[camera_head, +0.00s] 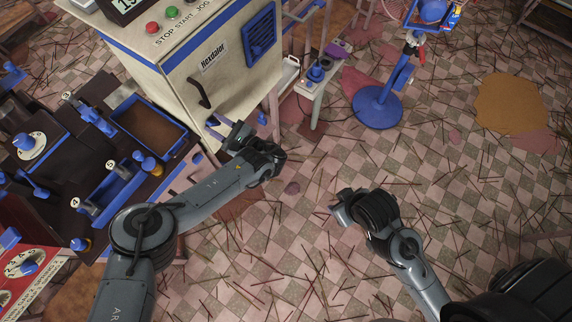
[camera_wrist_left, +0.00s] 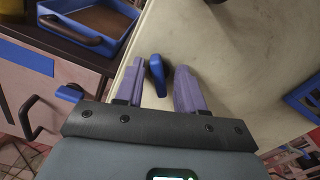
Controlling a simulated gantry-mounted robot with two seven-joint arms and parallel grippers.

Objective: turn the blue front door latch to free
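The blue latch (camera_wrist_left: 157,75) is a small rounded lever on the cream front panel of the machine (camera_wrist_left: 215,50). In the left wrist view it sits between the two purple fingers of my left gripper (camera_wrist_left: 160,85), with gaps on both sides. The fingers are apart, so this gripper is open. In the head view my left gripper (camera_head: 240,135) is at the lower part of the cream cabinet (camera_head: 185,75). A small blue piece (camera_head: 213,122) shows beside it. My right gripper (camera_head: 343,205) hangs over the floor, away from the cabinet; its fingers are unclear.
A black door handle (camera_head: 198,92) and a blue vent (camera_head: 260,35) are on the cabinet. A dark bench with a blue tray (camera_head: 150,125) stands at the left. A blue round-based stand (camera_head: 377,105) is at the back right. The tiled floor has scattered sticks.

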